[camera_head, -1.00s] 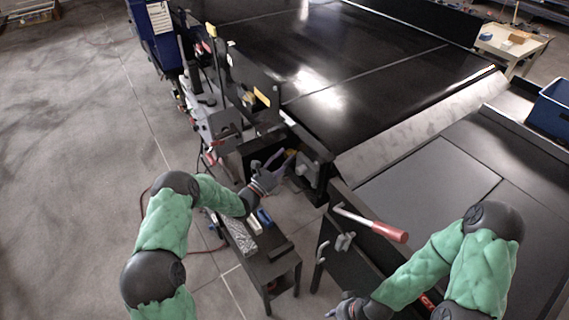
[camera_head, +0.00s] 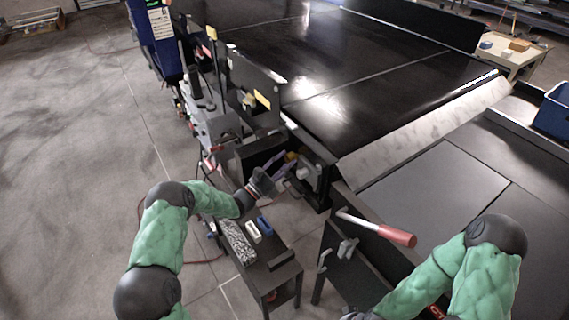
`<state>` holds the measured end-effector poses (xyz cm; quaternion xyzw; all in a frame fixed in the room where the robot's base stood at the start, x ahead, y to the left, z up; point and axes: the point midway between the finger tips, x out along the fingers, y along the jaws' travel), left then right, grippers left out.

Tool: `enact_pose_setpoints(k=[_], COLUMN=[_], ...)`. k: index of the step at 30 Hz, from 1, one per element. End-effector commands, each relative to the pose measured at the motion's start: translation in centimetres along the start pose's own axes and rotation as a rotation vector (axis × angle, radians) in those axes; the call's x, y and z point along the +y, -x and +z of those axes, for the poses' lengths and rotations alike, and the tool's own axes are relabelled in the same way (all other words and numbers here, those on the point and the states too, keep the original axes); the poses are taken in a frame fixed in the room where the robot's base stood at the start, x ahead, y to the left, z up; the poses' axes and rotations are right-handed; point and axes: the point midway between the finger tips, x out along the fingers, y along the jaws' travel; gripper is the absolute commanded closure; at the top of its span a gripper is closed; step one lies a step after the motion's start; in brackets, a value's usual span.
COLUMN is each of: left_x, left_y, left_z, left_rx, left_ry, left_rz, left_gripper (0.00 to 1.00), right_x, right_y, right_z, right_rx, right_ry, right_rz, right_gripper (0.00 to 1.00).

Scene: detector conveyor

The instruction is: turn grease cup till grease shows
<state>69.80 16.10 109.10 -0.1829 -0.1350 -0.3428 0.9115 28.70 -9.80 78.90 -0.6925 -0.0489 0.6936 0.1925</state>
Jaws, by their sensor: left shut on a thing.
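My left gripper (camera_head: 274,176) reaches in to the bearing area at the conveyor's near corner, beside a grey housing (camera_head: 308,172). It is shut on a small part, which I take to be the grease cup; the fingers and shadow hide it. A small yellow spot (camera_head: 291,156) shows just beyond the fingertips; I cannot tell whether it is grease. My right gripper (camera_head: 358,316) is at the bottom edge, mostly cut off, so its jaws cannot be read.
A small black bench (camera_head: 270,272) below my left forearm carries a speckled grey block (camera_head: 237,241), a white item (camera_head: 253,231) and a blue item (camera_head: 265,226). A red-handled lever (camera_head: 396,236) sticks out on the right. The black conveyor belt (camera_head: 380,75) lies behind.

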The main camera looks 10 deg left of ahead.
Motion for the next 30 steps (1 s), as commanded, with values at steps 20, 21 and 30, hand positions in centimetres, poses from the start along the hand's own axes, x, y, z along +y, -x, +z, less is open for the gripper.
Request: enact_pose_setpoints(k=[20,21,30], left_x=[0.0,0.0,0.0], left_y=[1.0,1.5,7.2], left_z=[0.0,-0.1,0.0], left_rx=[0.001,0.001,0.000], left_ry=[0.003,0.003,0.002], left_rz=[0.000,0.000,0.001], left_gripper=[0.39,0.39,0.39], right_x=[0.0,0.0,0.0], right_y=[0.0,0.0,0.0], right_z=[0.0,0.0,0.0], right_rx=[0.000,0.000,0.000], right_ry=[0.000,0.000,0.000], right_rz=[0.000,0.000,0.000], right_gripper=[0.70,0.70,0.70])
